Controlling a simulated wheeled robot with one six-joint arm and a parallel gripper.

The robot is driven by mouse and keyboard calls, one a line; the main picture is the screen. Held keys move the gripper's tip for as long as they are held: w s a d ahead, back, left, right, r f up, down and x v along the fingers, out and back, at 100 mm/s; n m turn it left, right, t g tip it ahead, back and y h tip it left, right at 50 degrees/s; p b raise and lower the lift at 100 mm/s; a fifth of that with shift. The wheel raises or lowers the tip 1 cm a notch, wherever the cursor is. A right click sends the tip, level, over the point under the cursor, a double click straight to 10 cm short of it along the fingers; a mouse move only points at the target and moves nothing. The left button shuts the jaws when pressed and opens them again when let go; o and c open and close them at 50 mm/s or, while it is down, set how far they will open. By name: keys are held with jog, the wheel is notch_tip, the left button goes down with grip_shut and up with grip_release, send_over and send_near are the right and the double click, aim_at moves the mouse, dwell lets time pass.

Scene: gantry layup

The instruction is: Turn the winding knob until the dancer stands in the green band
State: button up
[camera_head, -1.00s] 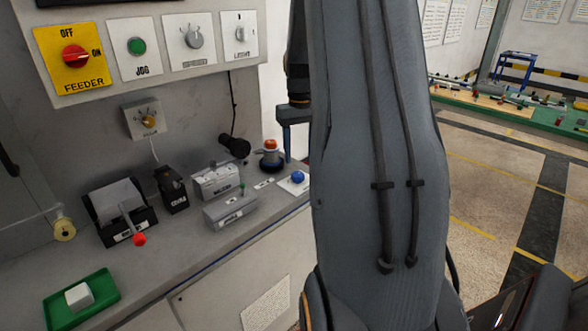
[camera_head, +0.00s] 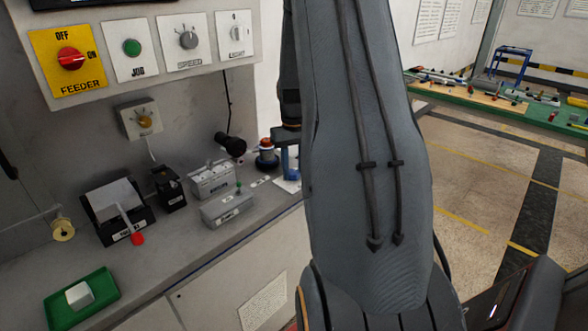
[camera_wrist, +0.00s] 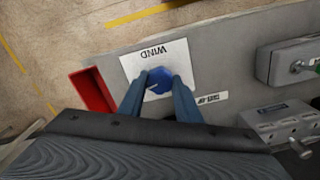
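The winding knob (camera_wrist: 158,81) is a round blue knob on a white plate (camera_wrist: 176,53) marked WIND. In the wrist view my gripper (camera_wrist: 160,79) has one finger on each side of the knob, with the tips down close to it. The fingers are apart by about the knob's width; I cannot tell whether they press on it. In the head view my gripper (camera_head: 286,158) is over the WIND plate (camera_head: 285,186) and largely hides the knob. I cannot make out the dancer or its green band in either view.
A red-topped button (camera_head: 265,143) stands behind my gripper. Grey boxes (camera_head: 228,207) are to its left on the bench. A red open tray (camera_wrist: 93,90) lies beside the plate in the wrist view. The control panel (camera_head: 151,85) is above the bench.

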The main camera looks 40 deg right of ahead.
jog(key=shift+c, duration=1.4)
jog(key=shift+m, duration=0.4)
jog(key=m, duration=0.3)
jog(key=shift+p, duration=0.3)
jog(key=shift+w+m, duration=0.1)
jog(key=shift+m, duration=2)
jog(key=o, duration=1.1)
jog(key=shift+c, duration=0.2)
